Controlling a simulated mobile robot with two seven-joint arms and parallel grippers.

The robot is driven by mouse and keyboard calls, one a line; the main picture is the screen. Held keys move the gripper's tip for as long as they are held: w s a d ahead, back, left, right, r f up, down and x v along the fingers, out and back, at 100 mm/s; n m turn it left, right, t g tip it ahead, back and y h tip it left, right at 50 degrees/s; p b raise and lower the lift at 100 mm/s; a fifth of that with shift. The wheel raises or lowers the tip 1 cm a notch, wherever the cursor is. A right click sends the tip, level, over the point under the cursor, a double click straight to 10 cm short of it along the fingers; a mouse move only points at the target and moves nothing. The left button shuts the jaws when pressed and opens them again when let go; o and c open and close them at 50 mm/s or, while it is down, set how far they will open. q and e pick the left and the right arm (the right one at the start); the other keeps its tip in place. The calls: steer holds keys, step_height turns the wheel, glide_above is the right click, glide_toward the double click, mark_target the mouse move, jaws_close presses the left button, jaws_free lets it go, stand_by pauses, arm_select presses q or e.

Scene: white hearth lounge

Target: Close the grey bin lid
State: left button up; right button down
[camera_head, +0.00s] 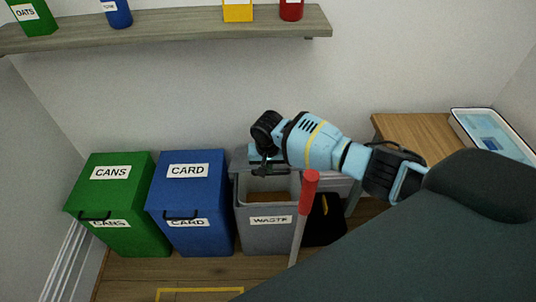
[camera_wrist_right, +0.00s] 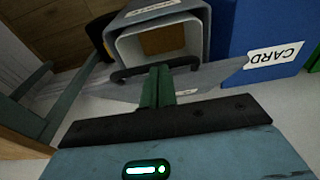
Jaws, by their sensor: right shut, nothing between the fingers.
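The grey bin (camera_head: 268,236), labelled WASTE, stands open with brown contents (camera_head: 265,198) showing inside. Its grey lid (camera_head: 239,164) is raised at the back, partly hidden by my right gripper. My right gripper (camera_head: 262,172) is shut and empty, over the back of the opening beside the lid. In the right wrist view, the green fingers (camera_wrist_right: 157,84) overlap the black lid handle (camera_wrist_right: 155,70); I cannot tell whether they touch it. The bin's open mouth (camera_wrist_right: 122,45) lies beyond. My left gripper is not in view.
A blue CARD bin (camera_head: 190,205) and green CANS bin (camera_head: 117,205) stand shut to the left. A red-topped pole (camera_head: 304,215) stands before the grey bin's right side. A wooden table (camera_head: 415,130) is at right; a shelf (camera_head: 170,29) is above.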

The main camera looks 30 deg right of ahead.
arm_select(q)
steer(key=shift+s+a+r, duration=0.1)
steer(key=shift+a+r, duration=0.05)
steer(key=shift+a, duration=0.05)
arm_select(e)
steer(key=s+a+f, duration=0.1)
steer(key=s+f, duration=0.2)
steer(key=f, duration=0.3)
steer(key=shift+s+a+f, duration=0.3)
steer(key=shift+a+f, duration=0.05)
steer(key=shift+a, duration=0.05)
